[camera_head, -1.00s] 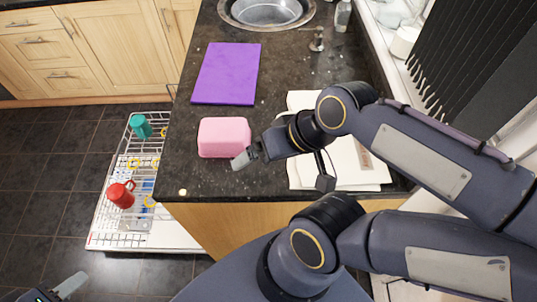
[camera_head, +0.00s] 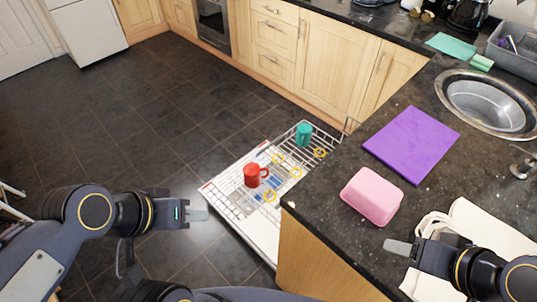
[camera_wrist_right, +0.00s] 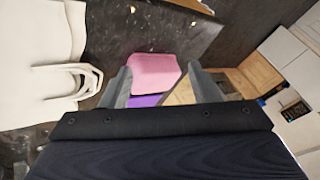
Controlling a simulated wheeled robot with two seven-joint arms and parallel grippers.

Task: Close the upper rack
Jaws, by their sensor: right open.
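The upper rack (camera_head: 226,208) of the dishwasher is pulled out beside the counter's end, over the floor. A red mug (camera_head: 252,175) and a teal cup (camera_head: 304,135) stand in it, with several yellow rings around them. My left gripper (camera_head: 205,213) is just left of the rack's near left edge, apart from it in the picture. It is seen edge-on, so its opening is unclear. My right gripper (camera_head: 390,248) is over the counter near the pink box (camera_head: 372,195). In the right wrist view its fingers (camera_wrist_right: 162,85) are spread and empty.
The dark granite counter (camera_head: 330,198) stands right of the rack, its corner close to it. A purple board (camera_head: 411,143) and a white bag (camera_head: 478,232) lie on it, with a sink (camera_head: 487,103) behind. The tiled floor (camera_head: 130,120) left of the rack is clear.

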